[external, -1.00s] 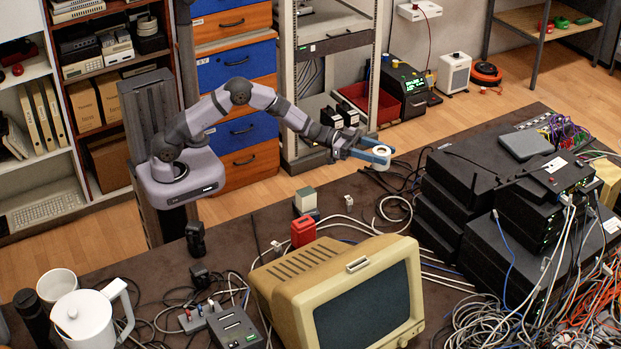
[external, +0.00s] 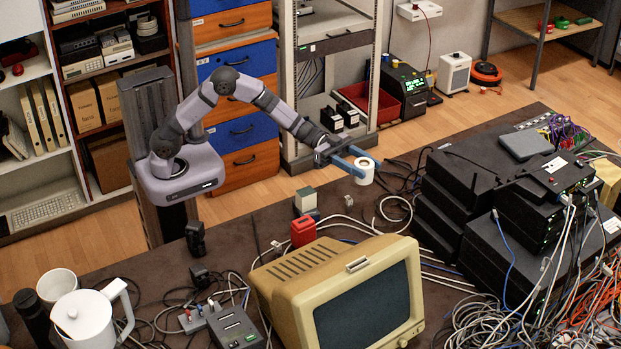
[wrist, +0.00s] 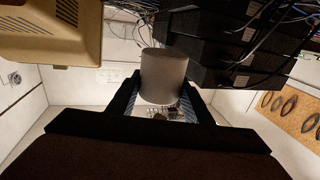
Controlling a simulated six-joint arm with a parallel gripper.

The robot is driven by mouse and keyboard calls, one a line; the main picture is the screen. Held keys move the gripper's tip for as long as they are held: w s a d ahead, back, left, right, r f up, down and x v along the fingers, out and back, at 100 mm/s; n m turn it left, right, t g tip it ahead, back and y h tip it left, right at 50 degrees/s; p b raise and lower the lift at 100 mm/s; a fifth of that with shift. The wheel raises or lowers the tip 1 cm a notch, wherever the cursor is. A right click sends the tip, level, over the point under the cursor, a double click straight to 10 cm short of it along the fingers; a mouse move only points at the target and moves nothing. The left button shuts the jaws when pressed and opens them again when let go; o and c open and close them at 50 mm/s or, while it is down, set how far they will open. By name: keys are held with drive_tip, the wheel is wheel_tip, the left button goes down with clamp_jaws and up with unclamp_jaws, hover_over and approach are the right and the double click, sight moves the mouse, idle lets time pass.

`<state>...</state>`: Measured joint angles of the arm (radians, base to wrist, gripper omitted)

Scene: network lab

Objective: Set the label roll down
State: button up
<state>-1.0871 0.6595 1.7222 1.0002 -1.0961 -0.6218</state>
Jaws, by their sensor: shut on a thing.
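The label roll (external: 364,174) is a white ring with a brown core in the external view. My gripper (external: 367,167) is shut on it with its two blue fingers, one on each side.
Black cables (external: 400,180) lie close to the right of the roll. Stacked black network boxes (external: 455,195) stand further right. A beige monitor (external: 340,290), a red block (external: 303,232) and a white-green block (external: 306,200) are nearer the front and left.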

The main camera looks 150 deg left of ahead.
drive_tip(key=w+d+r+m+h+p, duration=0.15)
drive_tip(key=w+d+r+p, duration=0.25)
drive_tip(key=d, duration=0.4)
drive_tip(key=w+d+r+m+h+p, duration=0.1)
drive_tip(key=w+d+r+h+p, duration=0.2)
drive_tip(key=d, duration=0.6)
drive_tip(key=d+f+p, duration=0.3)
drive_tip(key=d, duration=0.5)
drive_tip(key=d+f+p, duration=0.2)
drive_tip(key=d+f, duration=0.1)
drive_tip(key=d, duration=0.5)
drive_tip(key=s+d+f+p, duration=0.2)
drive_tip(key=s+d, duration=0.2)
drive_tip(key=d, duration=0.2)
drive_tip(key=s+d+f+p, duration=0.1)
drive_tip(key=s+d+p, duration=0.1)
drive_tip(key=s+d, duration=0.2)
drive_tip(key=shift+d+f+t+p, duration=0.3)
drive_tip(key=shift+d+f, duration=0.05)
drive_tip(key=shift+d, duration=0.8)
drive_tip(key=shift+w, duration=0.1)
